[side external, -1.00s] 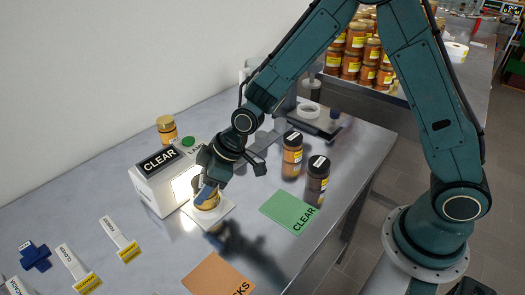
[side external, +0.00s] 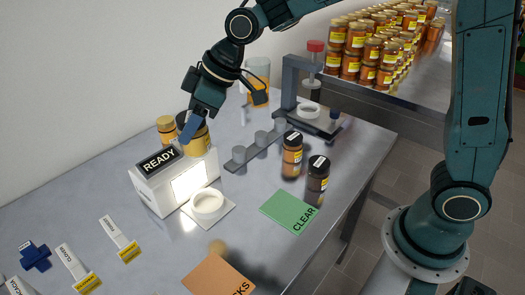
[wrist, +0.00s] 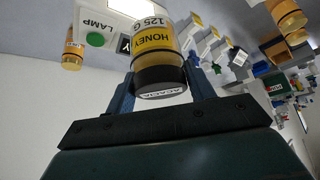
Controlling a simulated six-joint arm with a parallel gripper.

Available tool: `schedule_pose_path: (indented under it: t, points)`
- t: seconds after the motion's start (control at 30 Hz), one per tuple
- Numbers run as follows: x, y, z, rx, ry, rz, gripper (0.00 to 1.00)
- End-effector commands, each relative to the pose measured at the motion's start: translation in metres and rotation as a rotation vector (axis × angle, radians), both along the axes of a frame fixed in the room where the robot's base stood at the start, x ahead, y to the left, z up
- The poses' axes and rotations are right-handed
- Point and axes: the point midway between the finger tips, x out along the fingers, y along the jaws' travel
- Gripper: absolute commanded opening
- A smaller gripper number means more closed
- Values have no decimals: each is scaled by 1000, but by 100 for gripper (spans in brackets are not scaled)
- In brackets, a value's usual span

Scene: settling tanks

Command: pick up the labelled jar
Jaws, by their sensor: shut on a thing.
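My gripper (side external: 194,132) is shut on a honey jar (side external: 199,143), raised above the table by the lamp box. In the wrist view the jar (wrist: 152,45) sits between the two fingers of my gripper (wrist: 160,88). Its yellow label reads "HONEY 125 G" and its black lid reads "ACACIA". The white ring stand (side external: 208,206) below is empty. The lamp box (side external: 150,195) has a lit front panel and a sign reading "READY".
A gold-lidded jar (side external: 166,128) stands behind the box. Two dark-lidded jars (side external: 292,160) (side external: 317,182) stand to the right, near a green "CLEAR" mat (side external: 288,211). A small cup rack (side external: 258,146) and a beaker (side external: 258,88) are behind. An orange-brown mat (side external: 215,278) lies in front.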

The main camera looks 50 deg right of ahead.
Motion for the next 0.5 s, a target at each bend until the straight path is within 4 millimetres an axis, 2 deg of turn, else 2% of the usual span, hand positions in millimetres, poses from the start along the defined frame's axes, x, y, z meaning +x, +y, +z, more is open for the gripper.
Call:
schedule_pose_path:
  t: [0.03,0.2,0.5]
  points:
    - [1,0,7,1,-4,0,20]
    - [1,0,20,1,-3,0,20]
    - [0,0,23,1,-2,-1,20]
